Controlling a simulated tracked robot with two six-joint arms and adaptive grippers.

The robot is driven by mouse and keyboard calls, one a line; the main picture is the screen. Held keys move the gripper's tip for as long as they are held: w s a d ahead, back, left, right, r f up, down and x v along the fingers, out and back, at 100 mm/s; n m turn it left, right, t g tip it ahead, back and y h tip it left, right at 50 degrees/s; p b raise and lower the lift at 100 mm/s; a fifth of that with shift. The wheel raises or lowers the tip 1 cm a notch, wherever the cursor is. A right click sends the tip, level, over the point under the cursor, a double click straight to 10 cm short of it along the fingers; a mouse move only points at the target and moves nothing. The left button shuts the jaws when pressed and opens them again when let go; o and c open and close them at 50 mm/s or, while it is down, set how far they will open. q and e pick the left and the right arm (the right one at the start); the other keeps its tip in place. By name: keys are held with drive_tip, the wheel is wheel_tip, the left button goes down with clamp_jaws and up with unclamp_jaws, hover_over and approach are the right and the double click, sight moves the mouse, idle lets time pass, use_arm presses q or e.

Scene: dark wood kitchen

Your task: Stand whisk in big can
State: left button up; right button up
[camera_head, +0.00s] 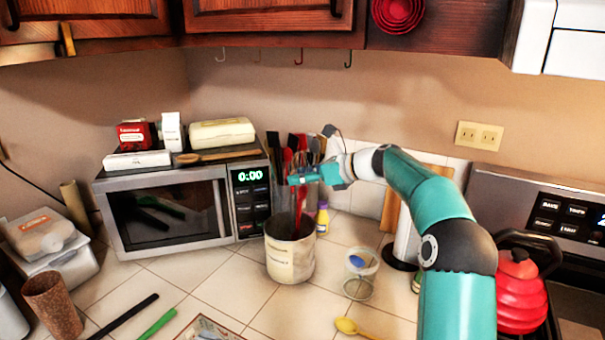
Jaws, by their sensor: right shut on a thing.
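The big can (290,262) is a cream, labelled, open-topped can standing upright on the tiled counter in front of the microwave. My right gripper (297,178) is above the can's opening, in front of a cluster of utensils. It is shut on the whisk (299,205), which shows as a thin red shape hanging down from the fingers to the can's mouth. Its lower end is hidden by the can's front wall, and whether it touches the bottom cannot be told. My left gripper is not in view.
A microwave (165,218) stands left of the can with packages on top. A clear cup (361,275) and a yellow spoon (352,327) lie to the right. A red kettle (520,292) is at far right. A brown tumbler (52,305) stands at front left.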

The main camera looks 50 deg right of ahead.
sight(296, 196)
drive_tip(key=shift+w+a+f+b, duration=0.15)
drive_tip(key=shift+f+b, duration=0.65)
drive_tip(key=shift+f, duration=0.7)
drive_tip(key=shift+w+d+f+b, duration=0.15)
drive_tip(key=shift+f+b, duration=0.6)
drive_tip(key=shift+f, duration=0.75)
drive_tip(key=shift+a, duration=0.1)
drive_tip(key=o, duration=1.2)
drive_tip(key=shift+o, duration=0.2)
drive_tip(key=v, duration=1.2)
drive_tip(key=shift+f, duration=0.1)
